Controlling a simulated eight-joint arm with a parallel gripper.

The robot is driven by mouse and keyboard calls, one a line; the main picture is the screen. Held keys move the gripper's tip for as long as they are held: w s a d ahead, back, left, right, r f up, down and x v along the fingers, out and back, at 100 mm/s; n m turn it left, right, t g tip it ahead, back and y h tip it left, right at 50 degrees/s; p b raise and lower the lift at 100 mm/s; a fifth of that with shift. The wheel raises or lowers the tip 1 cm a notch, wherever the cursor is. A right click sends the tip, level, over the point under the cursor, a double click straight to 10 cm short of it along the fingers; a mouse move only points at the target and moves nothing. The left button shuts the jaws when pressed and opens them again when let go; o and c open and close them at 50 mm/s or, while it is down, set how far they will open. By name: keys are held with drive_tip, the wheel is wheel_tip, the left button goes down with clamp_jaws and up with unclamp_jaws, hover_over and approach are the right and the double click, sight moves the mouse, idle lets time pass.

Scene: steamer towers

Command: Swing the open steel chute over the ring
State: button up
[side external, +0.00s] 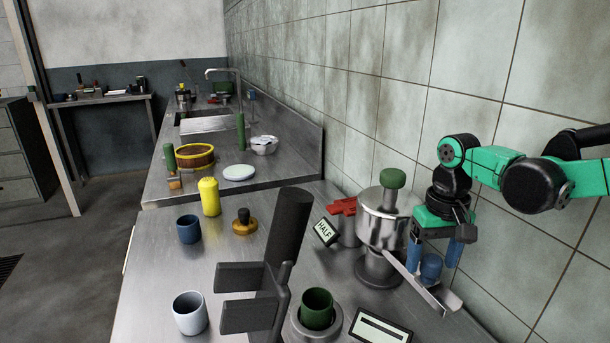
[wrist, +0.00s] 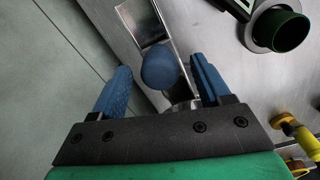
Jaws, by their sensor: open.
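The open steel chute (side external: 420,283) slopes down and right from beside the steel hopper (side external: 382,222); part of it also shows in the wrist view (wrist: 145,22). A blue knob (side external: 431,268) stands at the chute and shows between my fingers in the wrist view (wrist: 160,67). My gripper (side external: 434,256) is open, with one blue finger on each side of the knob and visible gaps in the wrist view (wrist: 162,82). A grey ring (side external: 294,323) stands left of the chute, around a dark green cup (side external: 317,308); the chute's end is away from it.
A dark cylinder (side external: 289,226) and dark bracket plates (side external: 240,292) stand left of the ring. A display (side external: 381,327) is beside the ring, and a HALF sign (side external: 325,232) is near the hopper. White (side external: 190,313) and blue (side external: 189,229) cups stand farther left. The tiled wall is close at right.

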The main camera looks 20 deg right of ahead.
drive_tip(key=shift+f, duration=0.6)
clamp_jaws()
idle(1.1)
